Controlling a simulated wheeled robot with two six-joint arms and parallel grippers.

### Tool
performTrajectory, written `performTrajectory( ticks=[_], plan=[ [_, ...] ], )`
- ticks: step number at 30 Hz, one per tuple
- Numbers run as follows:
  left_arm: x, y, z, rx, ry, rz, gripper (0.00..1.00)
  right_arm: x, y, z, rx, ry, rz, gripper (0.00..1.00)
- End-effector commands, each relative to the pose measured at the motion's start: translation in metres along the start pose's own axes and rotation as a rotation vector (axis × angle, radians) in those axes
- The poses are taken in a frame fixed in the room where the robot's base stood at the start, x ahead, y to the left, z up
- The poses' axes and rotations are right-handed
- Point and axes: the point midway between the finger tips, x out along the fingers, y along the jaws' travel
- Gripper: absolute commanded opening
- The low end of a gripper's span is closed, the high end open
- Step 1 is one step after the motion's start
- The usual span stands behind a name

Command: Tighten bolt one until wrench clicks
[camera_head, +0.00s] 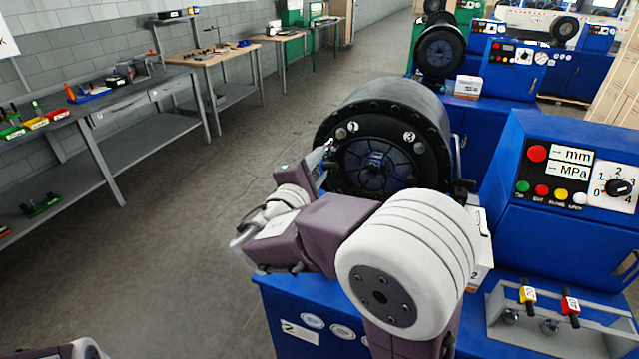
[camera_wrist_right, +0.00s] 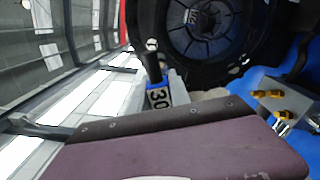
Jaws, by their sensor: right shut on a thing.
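The crimper (camera_head: 393,110) has a round black head with numbered positions around its ring. Bolt one (camera_head: 341,133) is at the upper left, beside the "1" mark. My right gripper (camera_head: 314,172) is at the left of the head, shut on a wrench (camera_wrist_right: 155,75) with a blue band and a "30" label. The wrench's dark end points at the ring near the "1" mark in the right wrist view. I cannot tell whether it is seated on the bolt. My right forearm hides the lower part of the head. My left gripper is out of view.
A rack (camera_head: 545,322) at lower right holds a yellow "20" wrench (camera_head: 528,293) and a red "40" wrench (camera_head: 570,303). The blue control panel (camera_head: 570,165) stands right of the head. Workbenches (camera_head: 95,105) line the left wall. The floor between is clear.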

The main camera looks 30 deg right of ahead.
Motion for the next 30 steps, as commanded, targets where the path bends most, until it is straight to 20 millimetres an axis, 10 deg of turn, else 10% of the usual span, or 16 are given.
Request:
performTrajectory(
  ticks=[5,24,30],
  plan=[
    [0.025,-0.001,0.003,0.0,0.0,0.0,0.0,0.0,-0.004,-0.002,0.104,-0.001,0.003,0.0],
    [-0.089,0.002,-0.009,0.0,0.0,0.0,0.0,0.009,0.009,0.004,-1.011,0.002,-0.004,0.0],
    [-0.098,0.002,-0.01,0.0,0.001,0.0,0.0,0.018,-0.001,0.001,-1.22,-0.002,-0.007,0.0]
  ],
)
